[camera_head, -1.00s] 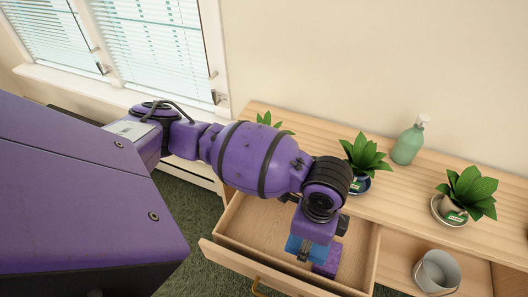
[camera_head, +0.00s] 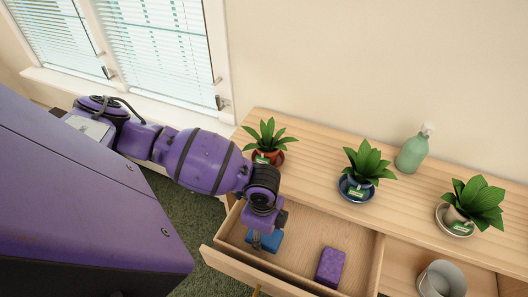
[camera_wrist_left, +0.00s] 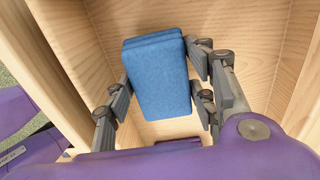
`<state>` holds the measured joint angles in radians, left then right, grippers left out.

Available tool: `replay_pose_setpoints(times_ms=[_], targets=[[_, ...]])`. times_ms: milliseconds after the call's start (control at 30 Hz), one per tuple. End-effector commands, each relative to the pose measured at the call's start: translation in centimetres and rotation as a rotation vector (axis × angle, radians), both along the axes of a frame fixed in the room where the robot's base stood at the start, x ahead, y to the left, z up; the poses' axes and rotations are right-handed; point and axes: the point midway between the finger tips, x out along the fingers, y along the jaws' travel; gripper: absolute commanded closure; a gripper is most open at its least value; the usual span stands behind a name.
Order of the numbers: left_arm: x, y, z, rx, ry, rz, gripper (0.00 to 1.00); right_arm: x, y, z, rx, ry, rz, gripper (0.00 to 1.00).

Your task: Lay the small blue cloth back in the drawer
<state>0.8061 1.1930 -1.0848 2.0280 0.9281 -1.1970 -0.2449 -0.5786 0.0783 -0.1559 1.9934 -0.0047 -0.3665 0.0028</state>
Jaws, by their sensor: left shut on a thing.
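The small blue cloth (camera_head: 270,242) is a folded, thick pad in the left part of the open wooden drawer (camera_head: 302,242). My left gripper (camera_head: 256,241) reaches down into the drawer and is shut on the cloth. In the left wrist view the cloth (camera_wrist_left: 160,78) sits between the gripper's finger pads, with the drawer's wooden floor and walls around it. I cannot tell whether the cloth touches the drawer floor. My right gripper is not in view.
A purple sponge-like block (camera_head: 330,267) lies in the drawer's right part. Potted plants (camera_head: 367,165) and a green spray bottle (camera_head: 413,150) stand on the cabinet top. A grey metal bucket (camera_head: 440,279) stands in the compartment right of the drawer.

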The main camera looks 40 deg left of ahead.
Motion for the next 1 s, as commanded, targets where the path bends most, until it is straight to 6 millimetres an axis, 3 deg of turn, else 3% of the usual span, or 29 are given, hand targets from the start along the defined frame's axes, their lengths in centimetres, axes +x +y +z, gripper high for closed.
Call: replay_pose_setpoints(times_ms=[133,433,467,600,1000], targets=[[-0.1,-0.3,-2.4,-0.004,0.002,-0.002,0.70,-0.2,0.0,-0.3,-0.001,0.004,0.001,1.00],[-0.1,-0.3,-2.5,-0.003,0.000,-0.002,0.70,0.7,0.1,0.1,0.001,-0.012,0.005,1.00],[-0.1,-0.3,-2.5,-0.003,0.000,-0.003,0.47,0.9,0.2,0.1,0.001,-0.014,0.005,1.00],[0.0,-0.3,-2.5,-0.003,0.000,-0.003,0.30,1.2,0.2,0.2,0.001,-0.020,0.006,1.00],[0.1,-0.3,-1.7,-0.004,-0.002,-0.002,0.30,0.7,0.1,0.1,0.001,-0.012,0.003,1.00]])
